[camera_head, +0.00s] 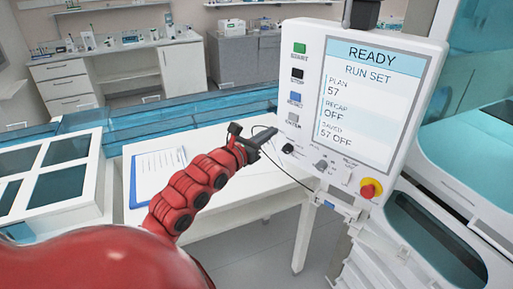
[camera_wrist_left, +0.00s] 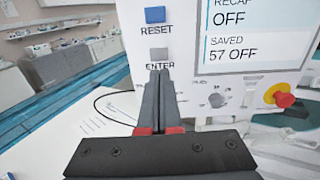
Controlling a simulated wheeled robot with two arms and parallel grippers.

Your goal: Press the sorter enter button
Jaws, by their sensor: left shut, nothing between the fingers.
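The sorter's control panel (camera_head: 372,85) stands at the right, its screen (camera_head: 370,100) reading READY, RUN SET, PLAN 57, RECAP OFF, SAVED 57 OFF. The grey enter button (camera_head: 292,118) is lowest in the column of buttons. It also shows in the left wrist view (camera_wrist_left: 158,54), just above its ENTER label. My left gripper (camera_head: 270,134) is shut and empty, its tips just left of and below the enter button. In the wrist view its tips (camera_wrist_left: 160,74) point up at the ENTER label. I cannot tell whether they touch the panel. My right gripper is not in view.
Above are the blue reset button (camera_head: 295,97), a black button (camera_head: 297,76) and a green button (camera_head: 299,48). Knobs (camera_head: 321,165) and a red stop button (camera_head: 370,188) sit below. A white table (camera_head: 240,150) with a clipboard (camera_head: 160,170) stands behind my arm.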

